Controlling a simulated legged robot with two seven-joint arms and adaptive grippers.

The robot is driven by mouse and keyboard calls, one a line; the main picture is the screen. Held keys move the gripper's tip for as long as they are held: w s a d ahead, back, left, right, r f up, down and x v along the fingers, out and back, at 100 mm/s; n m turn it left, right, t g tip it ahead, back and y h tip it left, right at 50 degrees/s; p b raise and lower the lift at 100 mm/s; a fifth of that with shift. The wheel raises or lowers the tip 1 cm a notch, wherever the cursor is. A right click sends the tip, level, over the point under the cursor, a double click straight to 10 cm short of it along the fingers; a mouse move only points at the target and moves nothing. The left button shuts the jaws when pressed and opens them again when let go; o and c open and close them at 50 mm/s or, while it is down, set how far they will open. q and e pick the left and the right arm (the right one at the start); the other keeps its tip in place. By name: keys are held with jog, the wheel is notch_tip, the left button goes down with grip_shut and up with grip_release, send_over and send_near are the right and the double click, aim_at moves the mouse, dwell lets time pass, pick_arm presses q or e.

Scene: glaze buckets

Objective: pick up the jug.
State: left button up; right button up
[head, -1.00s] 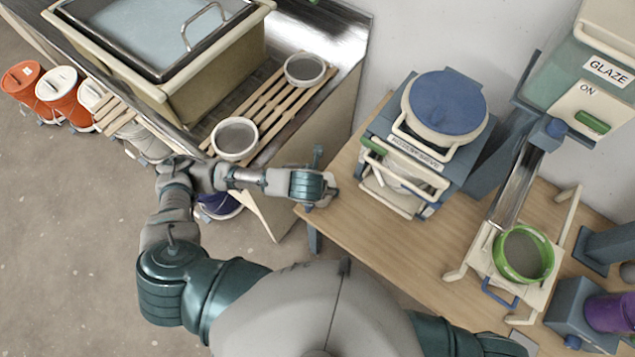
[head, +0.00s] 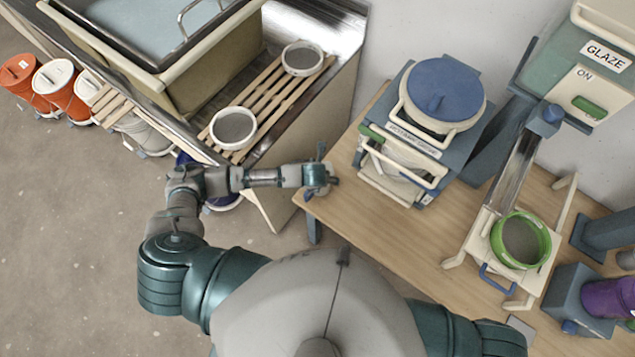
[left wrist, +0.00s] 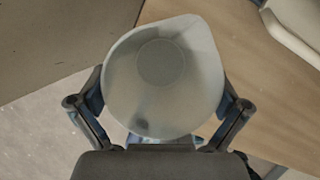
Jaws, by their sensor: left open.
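The jug (left wrist: 165,75) shows in the left wrist view as a pale, translucent round vessel with a spout at its upper right. I look down into it, and its flat bottom shows as a circle. My left gripper (left wrist: 162,112) is open, with one finger at each side of the jug; I cannot tell whether they touch it. In the head view my left gripper (head: 322,178) is at the left end of the wooden table (head: 350,215), and I cannot make out the jug there. My right arm shows at the bottom right, but its gripper is out of view.
A blue-lidded machine (head: 445,95) stands on the table. To its right are a green-rimmed sieve (head: 521,240) on a stand and the glaze unit (head: 590,70). A slatted rack (head: 270,100) with two grey-filled bowls is on the left counter. Orange and white buckets (head: 68,92) stand on the floor.

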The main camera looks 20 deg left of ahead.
pick_arm(q)
jog(key=shift+d, duration=0.1)
jog(key=c, duration=0.9)
jog(key=shift+c, duration=0.2)
